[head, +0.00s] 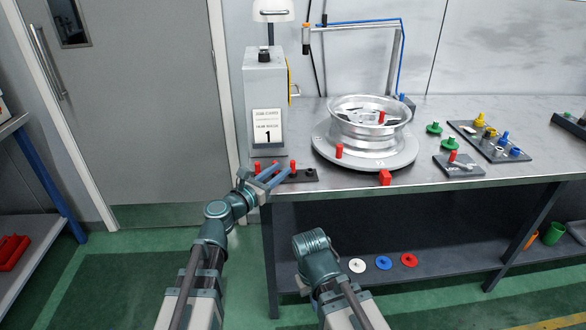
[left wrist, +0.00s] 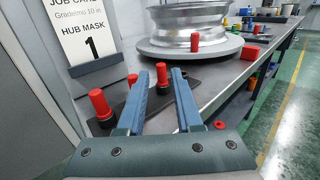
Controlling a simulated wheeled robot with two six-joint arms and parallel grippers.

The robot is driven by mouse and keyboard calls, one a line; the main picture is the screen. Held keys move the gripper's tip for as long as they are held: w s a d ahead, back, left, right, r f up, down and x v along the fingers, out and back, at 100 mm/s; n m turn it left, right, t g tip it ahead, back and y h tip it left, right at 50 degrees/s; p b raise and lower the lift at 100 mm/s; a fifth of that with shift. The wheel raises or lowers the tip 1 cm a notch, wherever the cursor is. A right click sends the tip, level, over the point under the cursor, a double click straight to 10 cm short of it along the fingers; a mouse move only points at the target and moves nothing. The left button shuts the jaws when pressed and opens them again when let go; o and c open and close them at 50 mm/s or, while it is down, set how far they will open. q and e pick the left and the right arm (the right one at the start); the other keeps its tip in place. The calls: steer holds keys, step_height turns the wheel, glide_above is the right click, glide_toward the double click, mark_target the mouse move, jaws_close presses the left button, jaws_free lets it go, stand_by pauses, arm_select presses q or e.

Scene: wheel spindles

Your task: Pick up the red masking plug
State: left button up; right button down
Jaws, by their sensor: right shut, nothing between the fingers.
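Several red plugs stand upright on a black strip (head: 303,177) at the table's front left. One red plug (head: 293,167) is at the right of that row; in the left wrist view a red plug (left wrist: 161,75) shows between the fingertips. Another red plug (left wrist: 100,104) with a black base stands left of the fingers. My left gripper (head: 272,178) is open at the strip; its fingers (left wrist: 160,80) reach toward the plugs, and I cannot tell whether they touch one. Of my right arm only links show low in the head view; its fingers are hidden.
A silver wheel (head: 370,110) sits on a round turntable (head: 362,158) with a red peg (head: 339,150). A red block (head: 386,177) lies at the front edge. A grey stand with card (head: 267,127) rises behind the strip. Coloured parts stand on trays at right.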

mark_target(293, 168)
arm_select(q)
steer(key=x, duration=0.5)
steer(key=x, duration=0.5)
steer(key=shift+f, duration=0.2)
steer(key=shift+c, duration=0.2)
jaws_close()
